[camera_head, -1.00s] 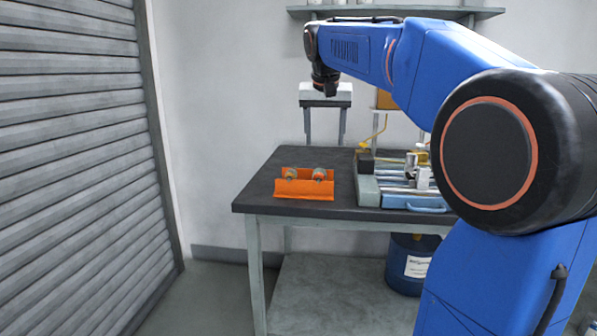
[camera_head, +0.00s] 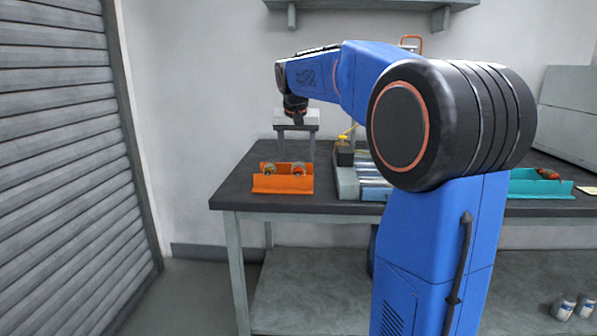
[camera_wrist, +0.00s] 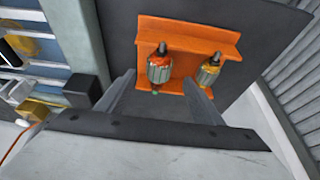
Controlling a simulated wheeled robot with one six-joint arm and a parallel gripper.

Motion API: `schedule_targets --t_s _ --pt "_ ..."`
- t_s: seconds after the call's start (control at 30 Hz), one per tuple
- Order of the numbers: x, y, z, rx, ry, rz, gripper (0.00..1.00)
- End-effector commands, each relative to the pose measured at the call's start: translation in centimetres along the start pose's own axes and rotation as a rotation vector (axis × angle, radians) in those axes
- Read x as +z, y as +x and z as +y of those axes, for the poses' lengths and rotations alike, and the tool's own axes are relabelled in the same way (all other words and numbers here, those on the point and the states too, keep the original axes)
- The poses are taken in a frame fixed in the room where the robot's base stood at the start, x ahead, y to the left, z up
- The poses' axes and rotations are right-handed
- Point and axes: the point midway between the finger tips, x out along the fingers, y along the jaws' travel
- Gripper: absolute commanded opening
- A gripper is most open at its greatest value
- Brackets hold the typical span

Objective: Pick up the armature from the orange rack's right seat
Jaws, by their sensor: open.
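The orange rack (camera_head: 283,185) sits near the left end of the dark bench top and holds two armatures side by side. The armature in its right seat (camera_head: 298,169) has a reddish winding. In the wrist view it is the left one (camera_wrist: 160,72), standing out from the orange rack (camera_wrist: 205,36). The other armature (camera_head: 269,169) is in the left seat and shows at the right in the wrist view (camera_wrist: 208,74). My gripper (camera_head: 296,157) is open and empty, fingers pointing down at the rack. In the wrist view its fingers (camera_wrist: 159,80) appear on either side of the right-seat armature.
A grey-blue machine (camera_head: 347,180) with a dark block stands just right of the rack. A teal rack (camera_head: 535,184) with a reddish part sits farther right. The bench's front left corner is clear. A shuttered wall (camera_head: 60,170) is at the left.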

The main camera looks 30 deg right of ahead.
Motion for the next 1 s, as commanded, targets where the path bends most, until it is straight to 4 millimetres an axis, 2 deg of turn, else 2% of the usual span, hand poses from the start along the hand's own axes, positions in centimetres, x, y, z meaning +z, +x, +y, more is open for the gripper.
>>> schedule_targets --t_s 0.27,0.6,0.87,1.0 --pt "0.0 1.4 0.1 0.000 0.000 -0.001 0.61" --pt "0.1 5.5 0.2 0.001 0.000 -0.001 0.61" --pt "0.1 5.8 0.2 0.000 0.000 0.000 0.61" --pt "0.1 5.8 0.2 0.000 0.000 0.000 0.27"
